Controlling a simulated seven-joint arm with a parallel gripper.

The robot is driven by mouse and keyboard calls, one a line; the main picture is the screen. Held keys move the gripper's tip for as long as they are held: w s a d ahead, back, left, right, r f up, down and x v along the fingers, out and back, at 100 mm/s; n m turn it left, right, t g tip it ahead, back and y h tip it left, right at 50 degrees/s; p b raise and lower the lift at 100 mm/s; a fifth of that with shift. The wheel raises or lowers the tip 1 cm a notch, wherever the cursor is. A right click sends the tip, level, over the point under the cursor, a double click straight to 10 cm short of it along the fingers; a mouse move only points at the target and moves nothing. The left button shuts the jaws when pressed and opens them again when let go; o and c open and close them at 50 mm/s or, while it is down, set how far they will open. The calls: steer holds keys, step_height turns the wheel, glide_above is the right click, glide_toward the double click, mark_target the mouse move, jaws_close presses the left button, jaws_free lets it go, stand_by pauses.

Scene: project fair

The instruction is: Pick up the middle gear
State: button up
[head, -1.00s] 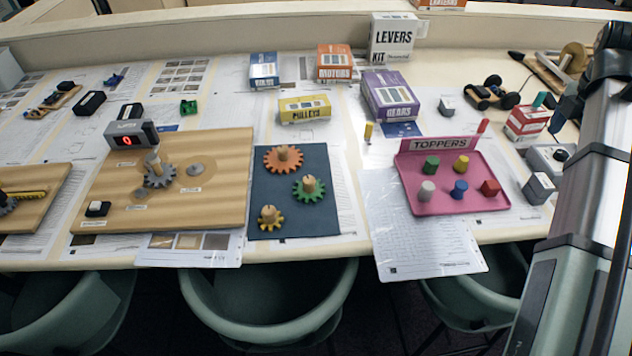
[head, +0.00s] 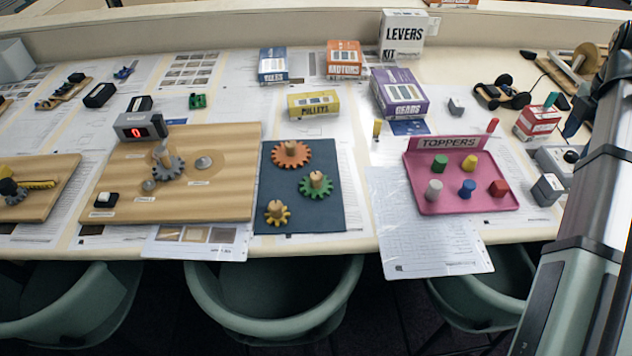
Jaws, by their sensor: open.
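Three toothed gears with wooden knobs lie on a dark blue-grey mat (head: 290,218). The green gear (head: 316,186) is middle in size and sits between the other two from back to front, at the mat's right side. The large orange gear (head: 291,154) is behind it, and the small yellow gear (head: 277,212) is in front and to the left. All three are apart and unobstructed. My arm rises along the right edge of the head view, well away from the mat. My gripper does not show.
Left of the mat, a wooden board (head: 225,195) carries a grey gear (head: 168,167) and a display. A pink toppers tray (head: 440,205) with coloured pegs stands to the right. Behind are the pulleys box (head: 314,104) and gears box (head: 400,94). Chairs line the front edge.

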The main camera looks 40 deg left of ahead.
steer(key=shift+a, duration=0.1)
steer(key=m+g+y, duration=0.1)
steer(key=m, duration=1.9)
glide_above(316, 175)
step_height(316, 175, down, 3)
steer(key=shift+f, duration=6.4)
steer(key=shift+c, duration=0.3)
steer(key=c, duration=1.1)
